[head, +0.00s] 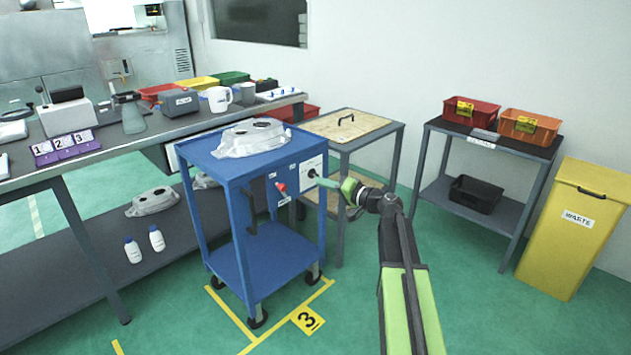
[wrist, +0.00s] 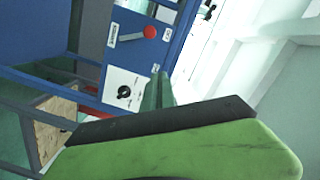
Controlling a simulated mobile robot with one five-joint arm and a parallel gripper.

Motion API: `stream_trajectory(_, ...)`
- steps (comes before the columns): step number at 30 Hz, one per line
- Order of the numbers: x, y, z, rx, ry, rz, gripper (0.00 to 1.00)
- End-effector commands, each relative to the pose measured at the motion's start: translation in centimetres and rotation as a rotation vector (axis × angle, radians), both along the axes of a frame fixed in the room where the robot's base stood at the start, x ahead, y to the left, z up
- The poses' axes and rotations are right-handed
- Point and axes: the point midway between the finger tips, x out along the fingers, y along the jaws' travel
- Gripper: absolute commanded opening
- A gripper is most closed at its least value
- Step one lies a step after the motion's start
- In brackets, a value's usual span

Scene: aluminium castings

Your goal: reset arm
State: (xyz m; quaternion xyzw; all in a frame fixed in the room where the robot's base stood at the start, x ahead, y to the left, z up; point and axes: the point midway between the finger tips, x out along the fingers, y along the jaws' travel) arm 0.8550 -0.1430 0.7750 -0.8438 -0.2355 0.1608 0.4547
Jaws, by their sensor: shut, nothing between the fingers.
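My gripper (head: 322,181) is at the end of my green and black arm, in front of the right side of the blue cart (head: 222,172). Its fingers are shut with nothing between them. In the head view the fingertips are close to the white plate (head: 312,167) with a black knob (head: 312,173); I cannot tell whether they touch. An aluminium casting (head: 252,138) lies on the cart's top.
A grey table with a wooden top (head: 345,127) stands right behind the cart. A shelf table (head: 545,152) with red and orange bins and a yellow waste bin (head: 572,245) stand at the right. A long workbench (head: 100,150) is at the left. Green floor is clear in front.

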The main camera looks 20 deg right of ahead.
Motion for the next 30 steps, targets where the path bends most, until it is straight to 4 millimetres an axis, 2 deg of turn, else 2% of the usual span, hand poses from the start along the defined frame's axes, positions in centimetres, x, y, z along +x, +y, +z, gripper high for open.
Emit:
stream_trajectory(12,0.0,0.0,0.0,0.0,0.0,0.001,0.0)
stream_trajectory(14,0.1,0.7,0.0,0.0,-0.001,0.009,0.0)
stream_trajectory(17,0.7,4.7,0.0,0.0,0.0,0.058,0.0)
stream_trajectory(19,0.3,9.5,-0.2,-0.01,0.004,0.115,0.0)
stream_trajectory(22,-2.2,16.7,-3.0,-0.137,0.054,0.222,0.0)
stream_trajectory(24,-4.9,21.0,-5.9,-0.253,0.118,0.309,0.0)
stream_trajectory(26,-7.9,23.9,-8.9,-0.363,0.192,0.387,0.0)
stream_trajectory(27,-10.2,25.3,-11.0,-0.444,0.251,0.434,0.0)
stream_trajectory(30,-15.7,26.3,-15.8,-0.645,0.422,0.515,0.0)
